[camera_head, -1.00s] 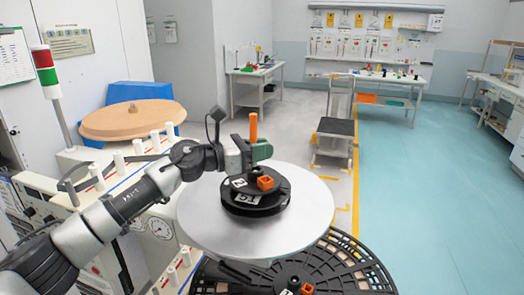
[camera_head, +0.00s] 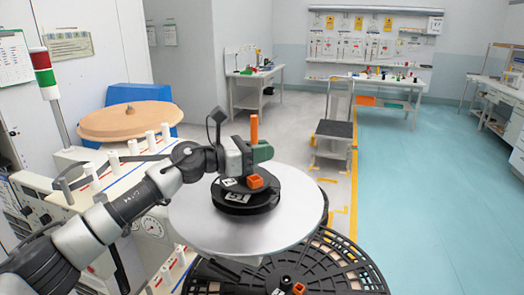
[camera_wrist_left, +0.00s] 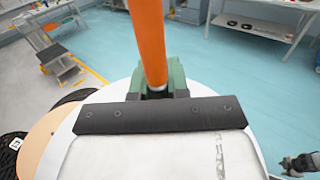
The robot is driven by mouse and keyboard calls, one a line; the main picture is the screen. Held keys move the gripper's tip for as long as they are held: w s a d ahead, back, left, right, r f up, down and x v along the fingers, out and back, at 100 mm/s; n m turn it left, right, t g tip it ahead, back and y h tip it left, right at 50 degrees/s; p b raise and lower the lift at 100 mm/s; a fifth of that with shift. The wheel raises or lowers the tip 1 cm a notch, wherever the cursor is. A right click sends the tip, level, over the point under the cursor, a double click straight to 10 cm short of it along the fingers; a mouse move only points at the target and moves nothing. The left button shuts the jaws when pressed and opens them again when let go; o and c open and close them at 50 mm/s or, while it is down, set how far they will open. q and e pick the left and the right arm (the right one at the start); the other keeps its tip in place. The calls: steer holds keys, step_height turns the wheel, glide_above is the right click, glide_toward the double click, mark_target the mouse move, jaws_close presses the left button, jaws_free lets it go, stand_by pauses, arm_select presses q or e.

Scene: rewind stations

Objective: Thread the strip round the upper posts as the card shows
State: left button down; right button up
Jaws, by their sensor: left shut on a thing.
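My left gripper (camera_head: 262,151), with green fingers, is shut on an upright orange rod (camera_head: 254,128). The rod also shows large in the left wrist view (camera_wrist_left: 148,40), between the green fingers. The gripper is in front of the white posts in the head view, at the right of them. Upper white posts (camera_head: 150,139) stand in a row on the pale machine at left, with a dark grey band (camera_head: 70,185) beside them. I cannot tell whether this band is the strip. A card (camera_head: 68,45) hangs on the wall, too small to read.
A silver disc (camera_head: 295,215) with a black hub and orange block (camera_head: 255,181) lies below the gripper. A black slotted reel (camera_head: 340,265) is lower right. A wooden disc (camera_head: 128,120) is behind the posts. Blue floor at right is clear.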

mark_target(262, 184)
arm_select(q)
steer(key=shift+f, duration=0.15)
steer(key=shift+f+b, duration=1.65)
steer(key=shift+f, duration=0.35)
